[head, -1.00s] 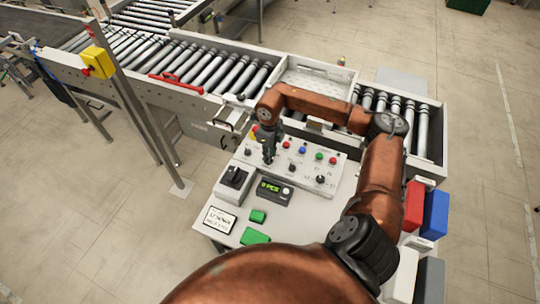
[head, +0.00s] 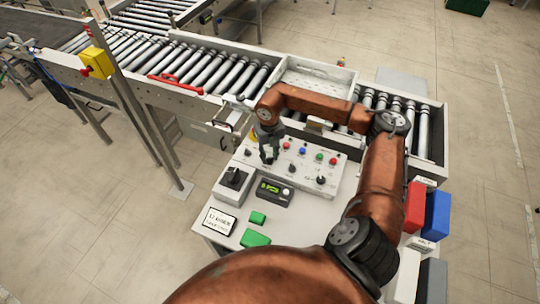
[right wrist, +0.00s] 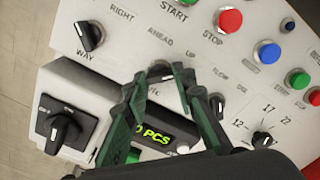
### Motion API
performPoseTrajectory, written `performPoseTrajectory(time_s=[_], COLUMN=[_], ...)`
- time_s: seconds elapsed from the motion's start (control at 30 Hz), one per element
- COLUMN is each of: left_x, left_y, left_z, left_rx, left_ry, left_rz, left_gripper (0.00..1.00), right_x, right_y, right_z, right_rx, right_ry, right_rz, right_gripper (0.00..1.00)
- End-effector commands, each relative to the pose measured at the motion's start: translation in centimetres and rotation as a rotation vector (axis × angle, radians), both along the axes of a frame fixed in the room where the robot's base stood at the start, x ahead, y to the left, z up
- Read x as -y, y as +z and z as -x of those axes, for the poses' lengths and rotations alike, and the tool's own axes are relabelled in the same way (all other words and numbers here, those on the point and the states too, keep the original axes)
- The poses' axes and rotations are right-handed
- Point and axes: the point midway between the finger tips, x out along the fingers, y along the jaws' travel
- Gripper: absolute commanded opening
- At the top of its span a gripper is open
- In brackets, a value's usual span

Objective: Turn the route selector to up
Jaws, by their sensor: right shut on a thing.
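The route selector (right wrist: 160,71) is a dark knob on the light grey control panel (right wrist: 125,60), partly hidden by my fingers in the right wrist view. The words AHEAD and UP are printed just beyond it, UP further to the right. I cannot tell which mark its pointer faces. My right gripper (right wrist: 161,76) is down at the panel, with its green-black fingers on either side of the knob and shut on it. In the head view the right gripper (head: 269,158) covers the selector. My left gripper is not in view.
A WAY knob (right wrist: 90,36) is left of the selector; a numbered dial (right wrist: 262,139) is to the right. Red, blue and green buttons line the panel. A black rotary switch (right wrist: 63,130) and a lit counter display (right wrist: 160,135) sit nearer. Roller conveyors (head: 215,68) run behind.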

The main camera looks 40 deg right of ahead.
Motion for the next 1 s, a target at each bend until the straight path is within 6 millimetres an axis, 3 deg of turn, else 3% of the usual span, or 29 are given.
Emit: performPoseTrajectory(time_s=[0.5,0.53,0.77,1.0], left_x=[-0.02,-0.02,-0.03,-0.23], left_y=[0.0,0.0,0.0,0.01], left_z=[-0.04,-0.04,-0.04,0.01], left_rx=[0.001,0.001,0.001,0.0], left_ry=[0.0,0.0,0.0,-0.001], left_rz=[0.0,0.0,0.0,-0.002], left_gripper=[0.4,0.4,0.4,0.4], right_x=[0.06,0.06,0.08,0.06], right_y=[0.24,0.24,0.14,0.09], right_z=[-0.37,-0.37,-0.17,-0.1], right_rx=[0.011,0.011,0.006,0.004], right_ry=[-0.02,-0.02,-0.02,-0.019], right_rz=[0.0,0.0,0.001,0.0], right_gripper=[0.0,0.26,0.42,0.42])
